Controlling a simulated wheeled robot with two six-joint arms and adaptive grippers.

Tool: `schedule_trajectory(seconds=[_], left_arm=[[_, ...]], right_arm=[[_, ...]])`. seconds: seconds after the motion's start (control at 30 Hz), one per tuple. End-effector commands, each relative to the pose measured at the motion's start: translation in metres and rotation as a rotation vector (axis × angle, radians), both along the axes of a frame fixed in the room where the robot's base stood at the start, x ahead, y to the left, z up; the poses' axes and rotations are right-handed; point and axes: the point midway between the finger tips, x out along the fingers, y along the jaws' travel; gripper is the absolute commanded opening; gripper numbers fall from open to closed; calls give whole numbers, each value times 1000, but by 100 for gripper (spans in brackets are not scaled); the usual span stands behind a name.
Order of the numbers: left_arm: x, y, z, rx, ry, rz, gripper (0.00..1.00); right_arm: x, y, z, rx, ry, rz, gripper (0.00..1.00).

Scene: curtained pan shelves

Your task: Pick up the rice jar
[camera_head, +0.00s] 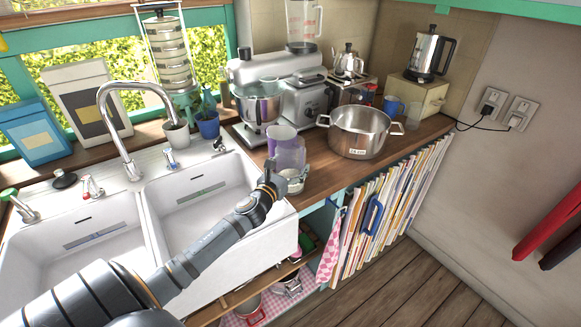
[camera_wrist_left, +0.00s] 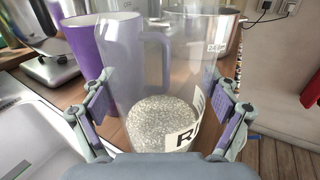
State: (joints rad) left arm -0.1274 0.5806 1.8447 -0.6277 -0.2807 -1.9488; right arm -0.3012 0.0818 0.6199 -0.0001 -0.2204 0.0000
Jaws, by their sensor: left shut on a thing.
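The rice jar is a clear glass jar with pale grains in its bottom and a white label with dark letters. It fills the middle of the left wrist view (camera_wrist_left: 160,118). In the head view the jar (camera_head: 293,181) is small at the counter's front edge, partly hidden by my gripper. My left gripper (camera_wrist_left: 161,104) has its purple-padded fingers on both sides of the jar and is shut on it. In the head view my left gripper (camera_head: 274,181) reaches in beside the sink. I cannot tell whether the jar's base touches the counter. My right gripper is out of view.
A purple jug (camera_head: 288,152) stands close behind the jar and also shows in the left wrist view (camera_wrist_left: 88,45). A steel pot (camera_head: 360,137) is to the right. A stand mixer (camera_head: 260,108) is behind. The white sink (camera_head: 205,190) lies left.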

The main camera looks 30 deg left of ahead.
Motion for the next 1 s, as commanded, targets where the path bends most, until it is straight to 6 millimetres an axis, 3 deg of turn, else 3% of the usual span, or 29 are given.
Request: schedule_trajectory(seconds=[0.03, 0.13, 0.47, 0.7, 0.93, 1.0], left_arm=[[0, 0, 0, 0, 1, 0, 40], [0, 0, 0, 0, 1, 0, 27], [0, 0, 6, 1, -3, -1, 26], [-3, -4, 40, 4, -6, -4, 26], [-36, -38, 93, 8, -6, -9, 26], [-51, -53, 99, 2, -4, -8, 26]], right_arm=[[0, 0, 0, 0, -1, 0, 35], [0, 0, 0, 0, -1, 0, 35], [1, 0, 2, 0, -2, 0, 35], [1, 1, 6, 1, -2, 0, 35], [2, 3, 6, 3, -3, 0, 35], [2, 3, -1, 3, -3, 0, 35]])
